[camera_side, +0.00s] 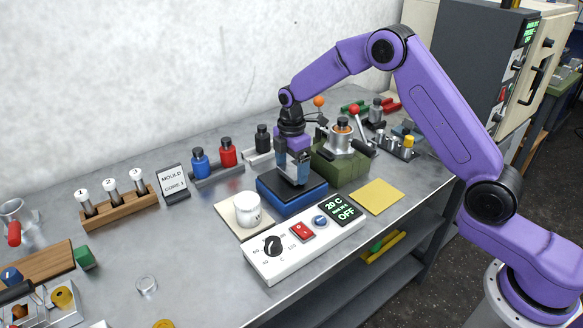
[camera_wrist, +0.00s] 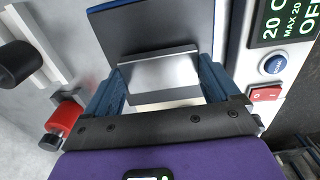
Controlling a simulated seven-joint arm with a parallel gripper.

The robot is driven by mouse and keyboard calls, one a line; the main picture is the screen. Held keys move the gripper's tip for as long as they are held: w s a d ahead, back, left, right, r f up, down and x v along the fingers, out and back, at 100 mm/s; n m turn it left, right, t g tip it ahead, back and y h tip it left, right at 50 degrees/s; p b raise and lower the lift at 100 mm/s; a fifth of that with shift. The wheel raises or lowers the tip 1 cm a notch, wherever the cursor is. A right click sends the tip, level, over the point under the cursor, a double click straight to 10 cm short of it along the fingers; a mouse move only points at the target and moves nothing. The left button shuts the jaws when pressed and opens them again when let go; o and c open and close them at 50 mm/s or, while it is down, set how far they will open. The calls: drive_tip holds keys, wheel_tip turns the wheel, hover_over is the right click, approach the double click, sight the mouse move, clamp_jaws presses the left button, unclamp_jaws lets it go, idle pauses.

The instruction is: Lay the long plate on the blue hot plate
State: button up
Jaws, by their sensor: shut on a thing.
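The blue hot plate (camera_side: 283,203) is a low block with a dark top, in the middle of the bench; in the wrist view its dark top (camera_wrist: 165,28) with a blue edge shows beyond the fingers. My gripper (camera_side: 294,176) points down right over it, low and close to its top. In the wrist view my gripper (camera_wrist: 160,78) is shut on a shiny silver plate (camera_wrist: 160,70), which spans between the two blue fingers. The held plate is mostly hidden by the fingers in the side view. I cannot tell whether it touches the hot plate.
A white control box (camera_side: 305,240) with a knob, red switch and "20 C OFF" display stands in front. A white jar (camera_side: 247,209) stands to the left, a green block with a metal pot (camera_side: 342,140) behind right. A yellow pad (camera_side: 377,196) lies clear on the right.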

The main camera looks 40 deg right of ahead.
drive_tip(key=shift+f, duration=0.3)
drive_tip(key=shift+f, duration=0.15)
drive_tip(key=o, duration=1.2)
